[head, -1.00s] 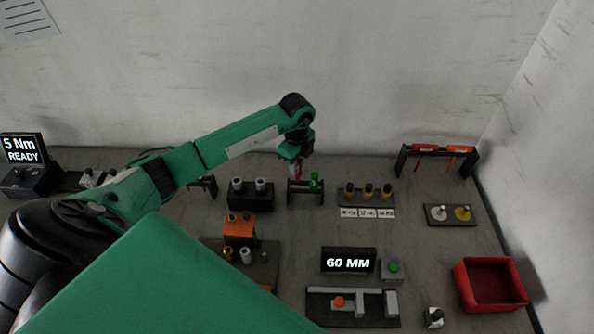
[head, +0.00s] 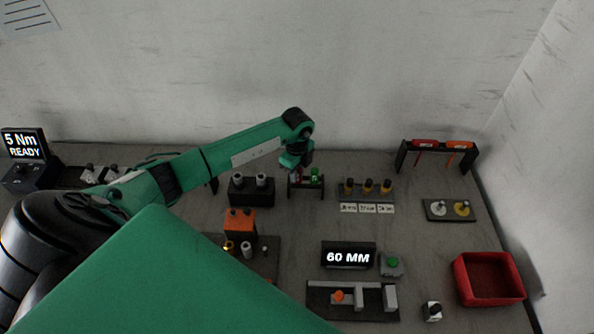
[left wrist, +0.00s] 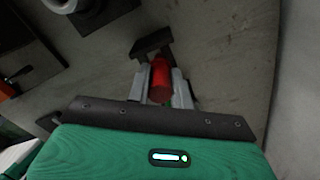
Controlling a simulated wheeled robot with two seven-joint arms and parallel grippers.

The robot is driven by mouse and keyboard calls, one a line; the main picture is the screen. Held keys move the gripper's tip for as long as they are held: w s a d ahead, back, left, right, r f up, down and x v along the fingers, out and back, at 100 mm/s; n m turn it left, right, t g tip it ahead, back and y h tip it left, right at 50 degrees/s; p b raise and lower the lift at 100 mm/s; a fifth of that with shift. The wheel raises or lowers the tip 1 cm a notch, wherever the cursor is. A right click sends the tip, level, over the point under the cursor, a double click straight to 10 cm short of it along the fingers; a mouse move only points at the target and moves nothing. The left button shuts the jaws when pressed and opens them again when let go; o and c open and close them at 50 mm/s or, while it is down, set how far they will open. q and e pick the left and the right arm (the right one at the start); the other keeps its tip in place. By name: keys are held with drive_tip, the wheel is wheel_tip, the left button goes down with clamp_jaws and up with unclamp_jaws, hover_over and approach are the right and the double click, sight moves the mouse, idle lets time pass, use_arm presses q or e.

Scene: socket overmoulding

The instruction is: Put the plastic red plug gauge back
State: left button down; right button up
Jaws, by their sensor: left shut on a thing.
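The red plug gauge (left wrist: 160,78) is between the two grey fingers of my left gripper (left wrist: 161,88), which is shut on it. In the head view my left gripper (head: 299,172) points down at the left part of a small black stand (head: 306,195). The red gauge is mostly hidden there by the gripper. A green plug gauge (head: 315,176) sits in the right part of the stand. In the left wrist view a dark bar (left wrist: 151,42) lies just beyond the red gauge. I cannot tell whether the gauge is seated in the stand.
A black block with two grey cylinders (head: 249,193) stands close left of the stand. A holder with several orange-and-black pieces (head: 367,190) stands to its right. A red bin (head: 491,301) is at the front right. Bare bench lies before the stand.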

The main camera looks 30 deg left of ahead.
use_arm(q)
drive_tip(key=shift+f, duration=0.15)
drive_tip(key=c, duration=1.2)
unclamp_jaws()
drive_tip(key=shift+c, duration=0.2)
use_arm(e)
drive_tip(key=shift+d, duration=0.45)
